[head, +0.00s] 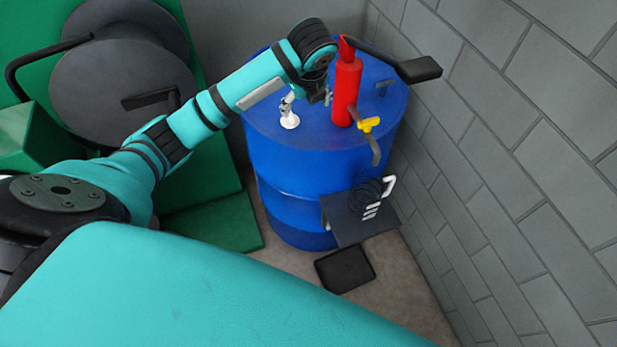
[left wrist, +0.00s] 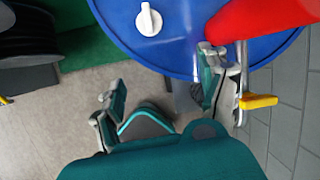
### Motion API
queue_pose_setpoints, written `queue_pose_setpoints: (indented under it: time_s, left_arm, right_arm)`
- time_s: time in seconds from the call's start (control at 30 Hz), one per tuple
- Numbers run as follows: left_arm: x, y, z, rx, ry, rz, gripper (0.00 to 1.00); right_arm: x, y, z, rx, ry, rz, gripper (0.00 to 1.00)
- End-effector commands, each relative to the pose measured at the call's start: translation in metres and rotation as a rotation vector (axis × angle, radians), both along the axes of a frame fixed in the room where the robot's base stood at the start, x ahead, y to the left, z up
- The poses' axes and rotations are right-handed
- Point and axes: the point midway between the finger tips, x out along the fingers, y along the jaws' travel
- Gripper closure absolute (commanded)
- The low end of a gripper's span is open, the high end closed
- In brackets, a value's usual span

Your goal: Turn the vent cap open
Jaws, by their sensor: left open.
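The vent cap (head: 289,121) is a small white knob on top of the blue drum (head: 320,195), towards the left of its lid. It also shows in the left wrist view (left wrist: 149,20) near the top, with a raised grip bar across it. My left gripper (head: 307,97) is above the drum lid, partly hidden by its own wrist in the head view. In the left wrist view the gripper (left wrist: 162,88) has its fingers spread wide with nothing between them. The cap lies beyond the fingertips in that view, apart from them. My right gripper is not in view.
A red pump (head: 347,90) with a yellow-handled tap (head: 368,124) stands on the lid, close beside my left gripper. A grey block wall (head: 520,130) is close on the right. A grey shelf (head: 348,219) and a dark pad (head: 345,269) are in front of the drum.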

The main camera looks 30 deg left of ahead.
Motion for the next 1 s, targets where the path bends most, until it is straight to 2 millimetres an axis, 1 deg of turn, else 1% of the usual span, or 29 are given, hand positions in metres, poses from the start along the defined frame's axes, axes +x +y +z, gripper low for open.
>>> queue_pose_setpoints:
  time_s: [0.03, 0.1, 0.27, 0.57, 0.77, 1.0]
  left_arm:
    - [-0.006, -0.008, -0.009, -0.022, -0.004, 0.019, 0.23]
    - [-0.013, -0.017, -0.018, -0.050, -0.016, 0.055, 0.23]
    - [-0.029, -0.036, -0.038, -0.118, -0.041, 0.140, 0.23]
    - [-0.067, -0.070, -0.072, -0.263, -0.078, 0.345, 0.23]
    - [-0.096, -0.088, -0.091, -0.366, -0.098, 0.518, 0.23]
    - [-0.135, -0.105, -0.112, -0.496, -0.113, 0.779, 0.23]
  right_arm:
    - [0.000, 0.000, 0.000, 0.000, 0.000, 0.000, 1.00]
    - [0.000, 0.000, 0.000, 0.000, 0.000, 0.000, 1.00]
    - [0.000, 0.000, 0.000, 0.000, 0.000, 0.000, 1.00]
    - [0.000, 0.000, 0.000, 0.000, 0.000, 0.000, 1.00]
    - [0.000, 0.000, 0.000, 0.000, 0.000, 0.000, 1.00]
    - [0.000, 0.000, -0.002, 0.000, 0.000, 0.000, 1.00]
